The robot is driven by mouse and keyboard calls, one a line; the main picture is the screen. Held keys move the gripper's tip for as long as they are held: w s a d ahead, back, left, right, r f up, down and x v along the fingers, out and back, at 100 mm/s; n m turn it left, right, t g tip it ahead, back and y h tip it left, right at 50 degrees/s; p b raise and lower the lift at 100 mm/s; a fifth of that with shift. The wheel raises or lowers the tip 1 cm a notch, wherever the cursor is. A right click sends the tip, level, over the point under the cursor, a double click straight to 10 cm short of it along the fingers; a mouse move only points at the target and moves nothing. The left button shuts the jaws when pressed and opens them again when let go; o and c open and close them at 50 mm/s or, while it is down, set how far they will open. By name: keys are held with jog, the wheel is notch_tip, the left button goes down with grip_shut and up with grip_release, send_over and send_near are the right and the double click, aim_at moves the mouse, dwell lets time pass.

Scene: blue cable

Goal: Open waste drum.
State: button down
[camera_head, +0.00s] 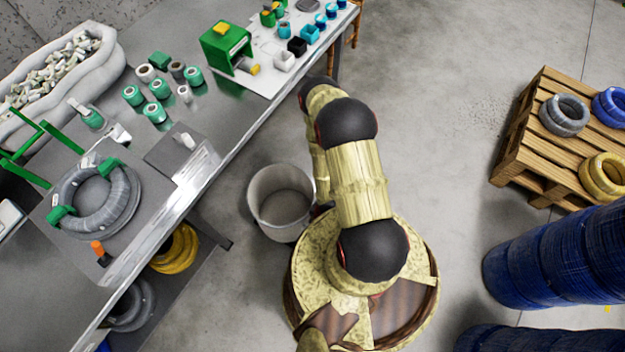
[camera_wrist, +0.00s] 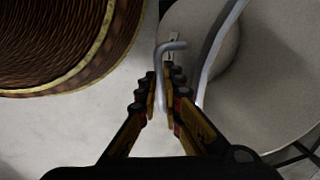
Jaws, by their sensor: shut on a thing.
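The waste drum (camera_head: 261,198) is a light grey round bin beside my base in the head view. Its top looks open, with a grey inside showing. In the wrist view its curved pale rim (camera_wrist: 207,68) and grey inside (camera_wrist: 270,75) fill the right side. My gripper (camera_wrist: 167,80) is shut on a bent grey metal rod (camera_wrist: 158,62), just outside the rim. A small slotted plate (camera_wrist: 174,42) lies beside the rod's bend. How the rod joins the drum is unclear. In the head view my arm hides the gripper.
A grey metal workbench (camera_head: 225,118) with a cable coil (camera_head: 128,202) stands left of the drum. Yellow coils (camera_head: 176,249) lie under it. A wooden pallet (camera_head: 510,150) with coils and blue drums (camera_head: 545,262) stand at right. The floor (camera_head: 440,110) between is clear.

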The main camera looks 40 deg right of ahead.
jog(key=c, duration=1.9)
grip_release()
jog(key=r, duration=0.4)
jog(key=s+r, duration=0.1)
jog(key=r, duration=0.3)
jog(key=s+r, duration=0.1)
jog(key=r, duration=0.2)
jog(key=shift+d+r, duration=0.3)
jog(key=shift+r, duration=0.1)
